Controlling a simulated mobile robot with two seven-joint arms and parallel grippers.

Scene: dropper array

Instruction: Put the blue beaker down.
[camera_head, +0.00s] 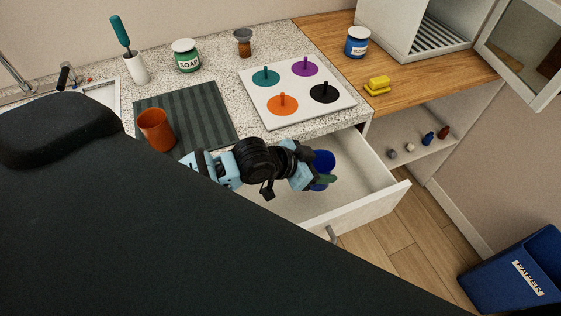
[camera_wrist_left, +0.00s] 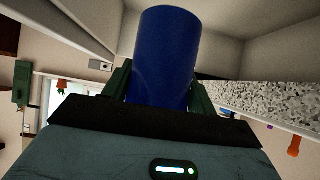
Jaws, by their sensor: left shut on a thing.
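The blue beaker (camera_head: 323,160) is held by my left gripper (camera_head: 322,178) over the open drawer (camera_head: 355,205) in the head view. In the left wrist view the beaker (camera_wrist_left: 167,55) stands large between the two green fingers (camera_wrist_left: 160,85), which are shut on it. Whether its base touches the drawer floor cannot be told. The lower part of the beaker is partly hidden by the gripper in the head view. My right gripper does not show in either view.
A terracotta cup (camera_head: 156,129) stands on the dark striped mat (camera_head: 220,131). A white board (camera_head: 262,106) with coloured knobbed discs lies on the counter. A wooden top (camera_head: 325,38) bears a blue jar (camera_head: 357,42) and yellow blocks (camera_head: 377,86). A blue paper bin (camera_head: 520,275) stands at the lower right.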

